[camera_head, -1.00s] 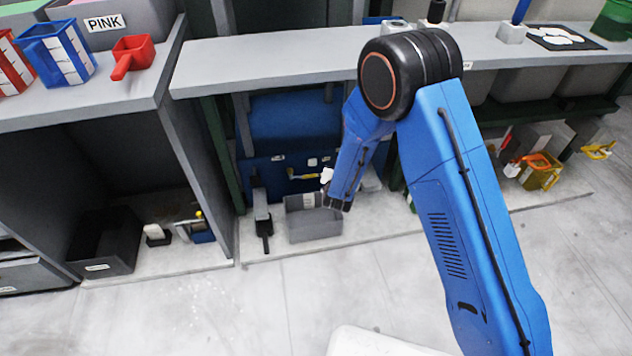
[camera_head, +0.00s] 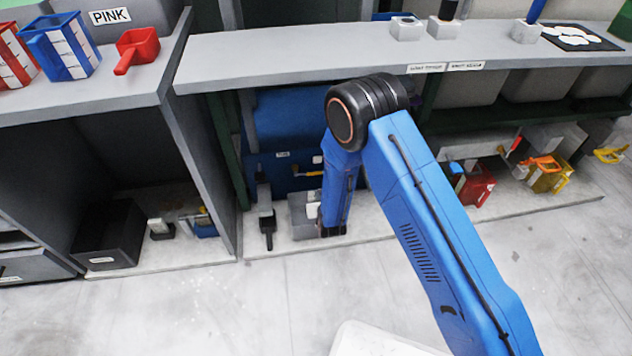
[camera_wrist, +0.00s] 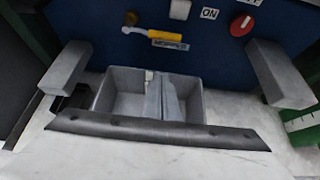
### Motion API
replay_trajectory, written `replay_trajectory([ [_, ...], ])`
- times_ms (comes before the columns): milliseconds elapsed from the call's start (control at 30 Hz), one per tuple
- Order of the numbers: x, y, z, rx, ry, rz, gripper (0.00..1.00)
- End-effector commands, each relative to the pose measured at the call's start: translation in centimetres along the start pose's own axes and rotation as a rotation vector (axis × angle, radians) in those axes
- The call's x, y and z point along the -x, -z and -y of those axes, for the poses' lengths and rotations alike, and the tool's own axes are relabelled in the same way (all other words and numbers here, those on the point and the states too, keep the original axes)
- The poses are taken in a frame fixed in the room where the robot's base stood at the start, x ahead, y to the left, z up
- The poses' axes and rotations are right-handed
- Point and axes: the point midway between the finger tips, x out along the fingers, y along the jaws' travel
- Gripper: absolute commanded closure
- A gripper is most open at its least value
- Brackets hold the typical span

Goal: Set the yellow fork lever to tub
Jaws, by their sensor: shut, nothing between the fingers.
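The yellow lever (camera_wrist: 165,34) is on the blue press panel (camera_wrist: 100,40) in the wrist view. It lies nearly level, its handle pointing right and slightly down from a pivot at its left. A white label below it is partly covered and hard to read. The lever also shows small in the head view (camera_head: 308,174). A grey two-part tub (camera_wrist: 190,100) stands on the pale floor below the panel. My gripper (camera_head: 333,231) is low in front of the press, beside the tub in the head view. It is shut and empty, apart from the lever.
A red knob (camera_wrist: 241,25) and an ON label (camera_wrist: 209,13) are right of the lever. A grey shelf (camera_head: 300,52) overhangs the press. A black bin (camera_head: 108,240) stands left; red (camera_head: 478,187) and yellow (camera_head: 548,175) containers stand right. The front floor is clear.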

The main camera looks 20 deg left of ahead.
Motion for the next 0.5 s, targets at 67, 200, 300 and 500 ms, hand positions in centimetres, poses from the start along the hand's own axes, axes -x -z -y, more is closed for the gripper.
replay_trajectory([
  [67, -0.2, 0.0, 0.0, 0.000, 0.000, 0.000, 1.00],
  [200, -1.4, -0.1, 0.0, -0.001, 0.001, 0.002, 1.00],
  [300, -2.9, 0.0, 0.1, 0.000, 0.001, 0.001, 1.00],
  [500, -6.3, 0.0, 0.1, -0.001, 0.001, 0.001, 1.00],
])
